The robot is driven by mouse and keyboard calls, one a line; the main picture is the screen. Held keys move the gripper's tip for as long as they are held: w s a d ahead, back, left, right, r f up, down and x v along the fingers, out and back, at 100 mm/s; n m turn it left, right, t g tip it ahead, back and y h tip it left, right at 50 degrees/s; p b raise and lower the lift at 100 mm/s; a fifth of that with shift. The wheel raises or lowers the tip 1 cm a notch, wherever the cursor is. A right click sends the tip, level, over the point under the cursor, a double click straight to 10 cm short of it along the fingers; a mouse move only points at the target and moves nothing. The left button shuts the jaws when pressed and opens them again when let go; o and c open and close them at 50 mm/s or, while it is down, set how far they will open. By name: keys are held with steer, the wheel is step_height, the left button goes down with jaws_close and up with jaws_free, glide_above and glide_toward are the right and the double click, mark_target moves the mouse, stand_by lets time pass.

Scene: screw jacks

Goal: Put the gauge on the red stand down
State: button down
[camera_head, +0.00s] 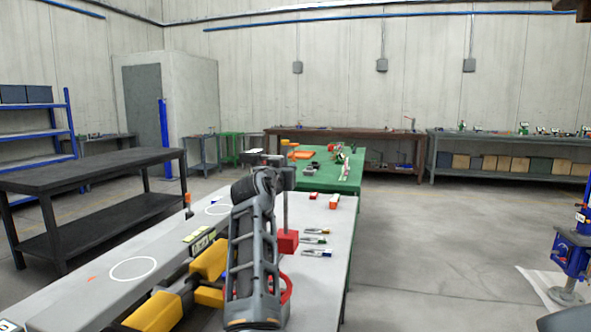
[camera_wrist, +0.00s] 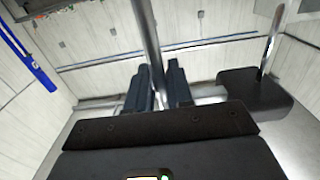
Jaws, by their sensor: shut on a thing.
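The red stand has a red block base (camera_head: 288,241) and an upright grey post (camera_head: 285,212) in the head view. My gripper (camera_head: 284,178) is shut on the post, well above the base. In the wrist view the post (camera_wrist: 148,38) passes between the two dark fingers of my gripper (camera_wrist: 156,88). The base is out of sight there. I cannot tell whether the base touches the grey table. The gauge is not clearly visible; my gripper and arm cover much of the area around the post.
The grey table (camera_head: 325,228) carries two white circles, one at the front left (camera_head: 133,281) and one farther back. Several small tools (camera_head: 316,253) and red-and-white blocks (camera_head: 334,201) lie right of the stand. A green table (camera_head: 345,178) stands behind.

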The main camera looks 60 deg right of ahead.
steer(key=w+a+f, duration=0.4)
steer(key=w+f, duration=0.1)
steer(key=f, duration=0.2)
steer(key=shift+w+f, duration=0.35)
steer(key=shift+w, duration=0.05)
steer(key=shift+a+f, duration=0.1)
stand_by(0.3)
steer(key=c, duration=1.5)
jaws_free()
steer(key=shift+f+b, duration=0.3)
steer(key=shift+f, duration=0.05)
steer(key=o, duration=0.5)
steer(key=shift+r, duration=0.1)
steer(key=shift+r, duration=0.15)
steer(key=b+v, duration=0.1)
steer(key=v, duration=1.1)
